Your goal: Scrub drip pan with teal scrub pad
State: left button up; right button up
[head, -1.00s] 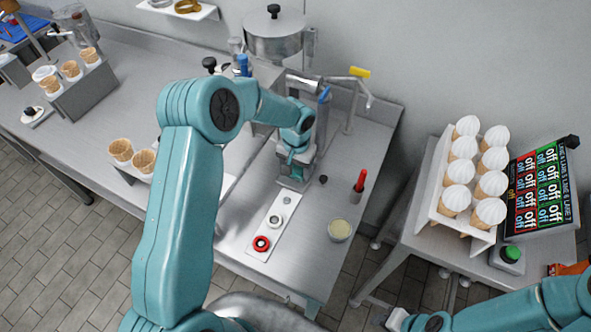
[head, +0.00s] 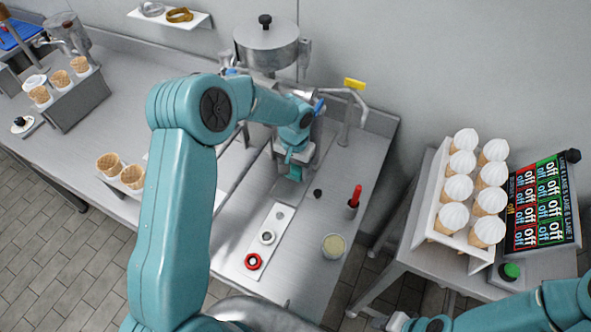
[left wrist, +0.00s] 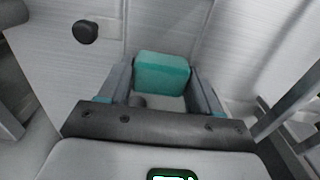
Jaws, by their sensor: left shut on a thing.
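My left gripper (head: 292,168) is shut on the teal scrub pad (left wrist: 162,75). The pad sits between its two fingers in the left wrist view. In the head view the gripper points down at a grey drip pan (head: 287,192) under the soft-serve machine (head: 268,45). The gripper hides part of the pan, and I cannot tell whether the pad touches it. My right gripper (head: 393,323) shows only in part at the bottom edge, and its jaws are unclear.
A white strip with rings (head: 268,237), a red-handled tool in a cup (head: 354,200), a tub (head: 333,246) and a dark knob (head: 318,193) stand on the counter nearby. A rack of topped cones (head: 420,212) stands at the right. Bare counter lies between the tub and the strip.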

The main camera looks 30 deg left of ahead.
pick_arm(q)
jog(key=shift+s+d+r, duration=0.1)
jog(key=shift+s+r, duration=0.05)
jog(key=shift+r, duration=0.3)
jog(key=shift+s+d+r, duration=0.1)
jog(key=shift+r, duration=0.35)
jog(key=shift+w+a+r+p, duration=0.1)
jog(key=shift+w+r+p, duration=0.15)
jog(key=shift+r+p, duration=0.4)
jog(key=shift+a+r, duration=0.1)
jog(key=shift+r, duration=0.15)
jog(key=shift+s+r+p, duration=0.2)
jog(key=shift+r+p, duration=0.4)
jog(key=shift+r, duration=0.55)
jog(key=shift+w, duration=0.1)
jog(key=shift+w+f, duration=0.1)
jog(key=shift+s, duration=0.2)
